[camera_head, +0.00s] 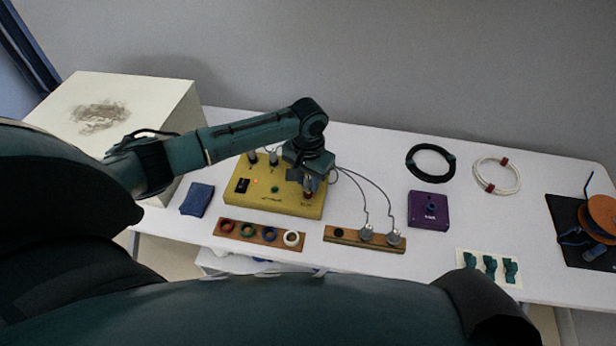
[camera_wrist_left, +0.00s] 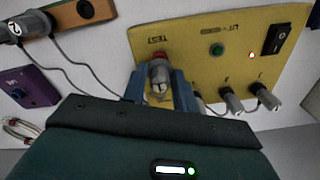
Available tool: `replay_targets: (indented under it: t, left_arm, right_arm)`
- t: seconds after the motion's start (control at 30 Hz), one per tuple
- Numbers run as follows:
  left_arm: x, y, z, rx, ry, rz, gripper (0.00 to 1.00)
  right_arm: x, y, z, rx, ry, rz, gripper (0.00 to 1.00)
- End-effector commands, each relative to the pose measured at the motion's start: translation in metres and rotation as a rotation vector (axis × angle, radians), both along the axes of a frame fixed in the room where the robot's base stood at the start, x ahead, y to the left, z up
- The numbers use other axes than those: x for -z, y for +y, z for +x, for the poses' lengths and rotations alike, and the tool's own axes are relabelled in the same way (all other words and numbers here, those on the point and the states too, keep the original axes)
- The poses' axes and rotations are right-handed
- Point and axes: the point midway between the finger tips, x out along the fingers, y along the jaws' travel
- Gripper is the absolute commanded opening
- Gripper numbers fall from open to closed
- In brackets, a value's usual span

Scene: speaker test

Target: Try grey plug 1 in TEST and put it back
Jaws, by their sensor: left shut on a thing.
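The yellow box (camera_head: 280,207) stands on the table with a switch, a lit orange light, a green button and a red TEST socket (camera_wrist_left: 158,57). My left gripper (camera_head: 307,188) is over the TEST end of the box. In the left wrist view its blue fingers (camera_wrist_left: 159,88) are shut on grey plug 1 (camera_wrist_left: 158,76), whose far end is at the red socket; how deep it sits I cannot tell. The wooden plug holder (camera_head: 350,240) has an empty dark hole at its left and two grey plugs (camera_head: 366,233) in it. My right gripper is not in view.
Two more plugs (camera_wrist_left: 230,100) with cables are in the yellow box. A purple box (camera_head: 428,212), a strip of coloured rings (camera_head: 233,238), a blue block (camera_head: 197,199), cable coils (camera_head: 430,147) and a spool (camera_head: 598,215) stand around. Thin cables run near the plug holder.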

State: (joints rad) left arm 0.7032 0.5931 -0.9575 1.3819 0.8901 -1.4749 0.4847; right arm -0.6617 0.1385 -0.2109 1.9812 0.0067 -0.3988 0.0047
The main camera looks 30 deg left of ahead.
Motion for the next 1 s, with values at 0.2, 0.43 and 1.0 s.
replay_targets:
  t: [0.2, 0.43, 1.0]
  left_arm:
    - [0.005, 0.0, 0.0, 0.0, 0.0, 0.0, 0.05]
    - [0.01, 0.0, -0.001, 0.0, 0.001, 0.0, 0.05]
    - [0.011, 0.0, 0.0, 0.0, 0.001, 0.0, 0.54]
  right_arm:
    - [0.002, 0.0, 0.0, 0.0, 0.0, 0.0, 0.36]
    - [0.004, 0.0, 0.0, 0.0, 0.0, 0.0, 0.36]
    - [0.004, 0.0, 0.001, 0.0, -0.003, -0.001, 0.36]
